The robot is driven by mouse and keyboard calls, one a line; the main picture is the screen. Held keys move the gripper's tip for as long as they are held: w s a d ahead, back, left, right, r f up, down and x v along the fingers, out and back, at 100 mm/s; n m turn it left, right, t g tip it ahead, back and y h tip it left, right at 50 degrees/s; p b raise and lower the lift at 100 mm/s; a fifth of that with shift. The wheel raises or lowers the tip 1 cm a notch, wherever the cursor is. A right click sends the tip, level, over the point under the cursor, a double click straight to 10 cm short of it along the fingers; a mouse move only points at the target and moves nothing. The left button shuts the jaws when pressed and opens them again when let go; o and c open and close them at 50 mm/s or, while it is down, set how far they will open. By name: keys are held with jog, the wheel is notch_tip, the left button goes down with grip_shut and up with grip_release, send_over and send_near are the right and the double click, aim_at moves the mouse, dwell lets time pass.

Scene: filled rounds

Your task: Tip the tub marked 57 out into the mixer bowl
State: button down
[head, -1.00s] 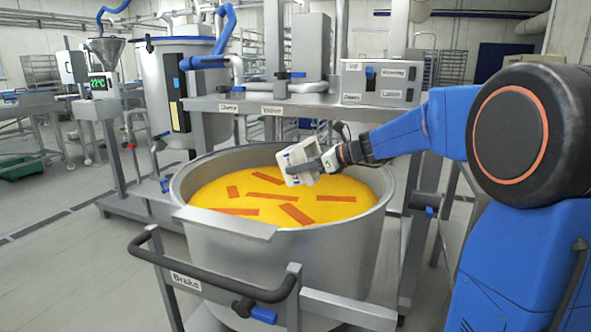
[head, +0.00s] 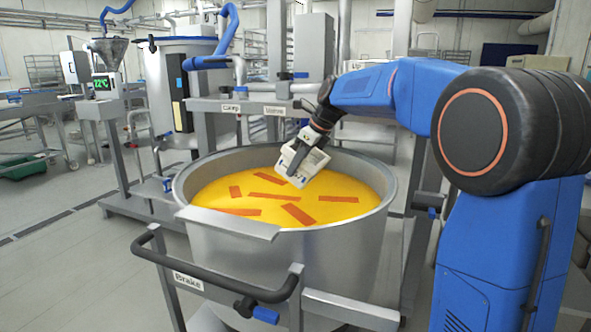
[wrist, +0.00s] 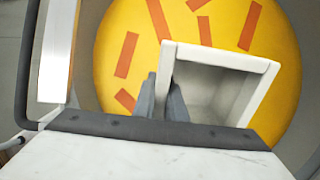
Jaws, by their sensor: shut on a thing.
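A white tub (head: 317,163) is held over the big steel mixer bowl (head: 345,255), tilted. Its open inside shows in the wrist view (wrist: 222,88) as bare pale grey, with no contents visible. I cannot read a number on it. My gripper (head: 297,160) is shut on one wall of the tub; its dark fingers also show in the wrist view (wrist: 168,102). The bowl holds a yellow mass (head: 345,206) with several orange-brown strips on top. The tub is inside the rim's outline, above this mass; the exact gap cannot be told.
A dark handle bar (head: 215,283) marked Brake runs in front of the bowl. Behind the bowl is a grey frame (head: 225,104) with labels. Open floor (head: 75,260) lies front left.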

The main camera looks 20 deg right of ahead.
jog(key=shift+r+g+h, duration=0.6)
jog(key=shift+g+h, duration=0.3)
jog(key=shift+h, duration=0.2)
jog(key=shift+s+d+r+g+h, duration=0.2)
jog(key=shift+r+g+h, duration=0.3)
jog(key=shift+h, duration=0.1)
jog(key=shift+s+d+r+g+h, duration=0.15)
jog(key=shift+d+r+g+h, duration=0.05)
jog(key=shift+r+g+h, duration=0.35)
jog(key=shift+r, duration=3.45)
